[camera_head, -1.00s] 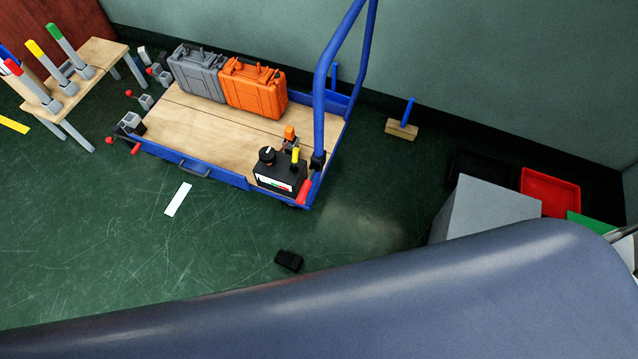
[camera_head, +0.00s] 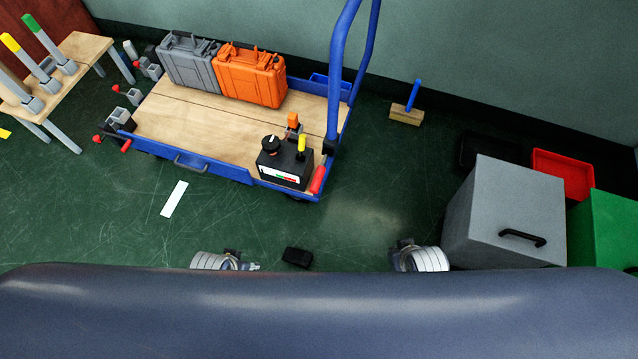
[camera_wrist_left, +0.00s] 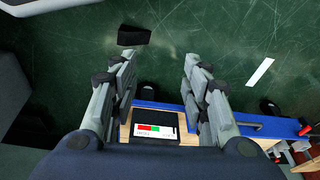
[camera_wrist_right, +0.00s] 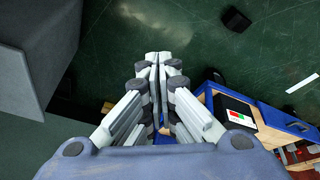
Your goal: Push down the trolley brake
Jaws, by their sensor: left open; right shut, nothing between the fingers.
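The blue-framed trolley (camera_head: 215,172) with a wooden deck stands ahead, its tall blue handle (camera_head: 337,90) at its right end. A red lever (camera_head: 318,180) sticks out low at its near right corner, beside a black control box (camera_head: 285,165) with a dial. I cannot tell if this lever is the brake. My left gripper (camera_wrist_left: 160,65) is open and empty. My right gripper (camera_wrist_right: 158,60) is shut and empty. In the head view, parts of the left (camera_head: 235,262) and right (camera_head: 405,252) grippers show near the bottom, apart from the trolley.
Grey (camera_head: 190,62) and orange (camera_head: 250,75) cases stand on the trolley. A small black block (camera_head: 297,257) lies on the floor. A grey box (camera_head: 510,210), red tray (camera_head: 563,175) and green box (camera_head: 608,228) stand right. A wooden table (camera_head: 75,65) stands left. Floor before the trolley is mostly clear.

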